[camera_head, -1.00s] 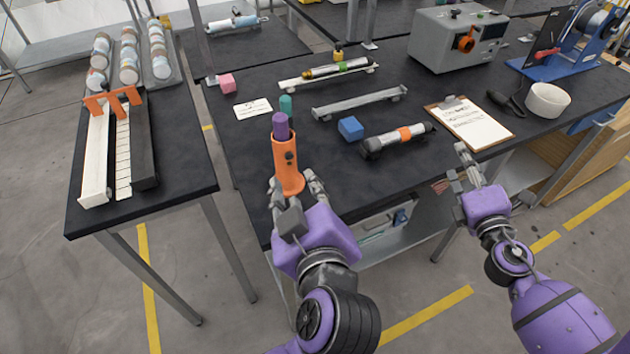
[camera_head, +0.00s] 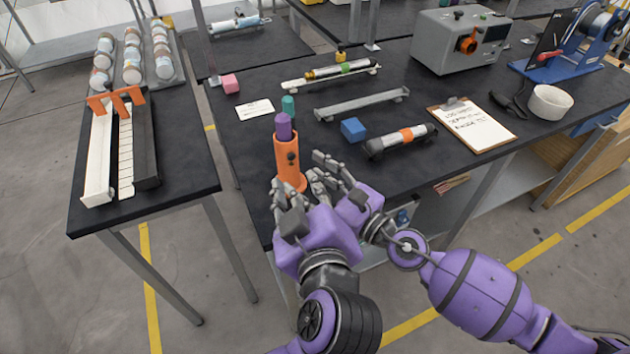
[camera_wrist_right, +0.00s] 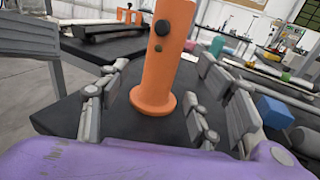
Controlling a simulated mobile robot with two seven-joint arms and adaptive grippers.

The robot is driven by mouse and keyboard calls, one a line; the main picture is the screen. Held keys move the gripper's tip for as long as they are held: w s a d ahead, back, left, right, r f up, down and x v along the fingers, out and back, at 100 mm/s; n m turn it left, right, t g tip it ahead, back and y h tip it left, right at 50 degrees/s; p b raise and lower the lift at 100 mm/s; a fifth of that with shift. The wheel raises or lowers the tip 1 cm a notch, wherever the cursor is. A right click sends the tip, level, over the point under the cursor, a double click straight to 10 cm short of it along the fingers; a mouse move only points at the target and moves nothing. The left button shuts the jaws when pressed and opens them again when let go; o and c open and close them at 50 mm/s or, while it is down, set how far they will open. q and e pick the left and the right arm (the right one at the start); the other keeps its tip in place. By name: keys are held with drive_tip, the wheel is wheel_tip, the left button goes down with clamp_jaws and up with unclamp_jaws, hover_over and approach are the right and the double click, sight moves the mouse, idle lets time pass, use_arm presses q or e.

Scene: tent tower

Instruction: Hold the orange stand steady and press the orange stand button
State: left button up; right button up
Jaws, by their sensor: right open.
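The orange stand (camera_head: 286,165) is an upright tube at the table's front left edge, with a purple cylinder (camera_head: 284,128) in its top. A dark round button (camera_head: 291,156) sits on its side. In the right wrist view the stand (camera_wrist_right: 165,70) rises in the middle, with the dark button (camera_wrist_right: 162,27) high on it. My left gripper (camera_head: 289,188) is just in front of the stand's foot, its fingers spread; contact is not clear. My right gripper (camera_head: 327,172) is open and empty, right of the stand. In the right wrist view its fingers (camera_wrist_right: 168,115) are apart, with the stand beyond them.
A clipboard (camera_head: 472,128) and white bowl (camera_head: 548,102) are farther right. A side table (camera_head: 185,160) stands left, across a gap.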

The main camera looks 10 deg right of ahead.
sight(296, 170)
drive_tip(key=x, duration=0.6)
drive_tip(key=shift+w+f, duration=0.1)
drive_tip(key=shift+w, duration=0.2)
drive_tip(key=shift+c, duration=0.3)
drive_tip(key=c, duration=1.4)
use_arm(q)
clamp_jaws()
